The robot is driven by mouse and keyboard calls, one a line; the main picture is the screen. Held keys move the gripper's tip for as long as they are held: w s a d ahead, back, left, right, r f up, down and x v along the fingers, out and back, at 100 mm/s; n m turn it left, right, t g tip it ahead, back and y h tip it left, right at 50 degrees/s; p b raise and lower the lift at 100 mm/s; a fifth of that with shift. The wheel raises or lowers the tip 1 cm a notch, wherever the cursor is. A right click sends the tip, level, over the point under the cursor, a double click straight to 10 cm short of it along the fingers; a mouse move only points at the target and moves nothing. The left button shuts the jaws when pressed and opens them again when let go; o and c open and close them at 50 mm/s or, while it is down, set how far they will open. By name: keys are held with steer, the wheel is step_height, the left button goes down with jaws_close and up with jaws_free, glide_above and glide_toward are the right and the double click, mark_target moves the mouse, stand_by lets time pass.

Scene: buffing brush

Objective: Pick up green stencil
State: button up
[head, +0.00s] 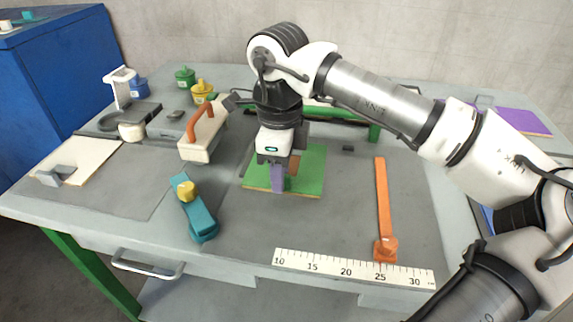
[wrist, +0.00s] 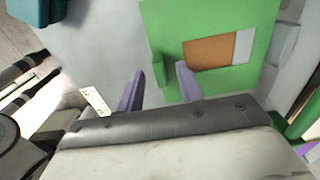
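The green stencil (head: 311,168) lies flat on the grey work mat below my gripper. In the wrist view the green stencil (wrist: 210,18) shows a rectangular cutout, with brown and pale grey surfaces seen through it. A small upright green tab (wrist: 158,70) stands at its near left edge. My gripper (head: 278,180) points down over the stencil's near left part. In the wrist view the purple fingers of my gripper (wrist: 159,78) are apart, one on each side of the tab. Whether they touch it cannot be seen. In the head view the gripper hides the tab.
A teal tool with a yellow knob (head: 194,207) lies to the left. A white block with an orange handle (head: 203,134) stands behind it. An orange bar (head: 383,205) lies to the right, and a white ruler (head: 350,269) runs along the front edge. A purple plate (head: 523,121) lies far right.

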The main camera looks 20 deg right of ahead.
steer(key=shift+f, duration=0.35)
jaws_close()
steer(key=shift+r, duration=0.1)
step_height(320, 180, up, 20)
steer(key=p, duration=1.3)
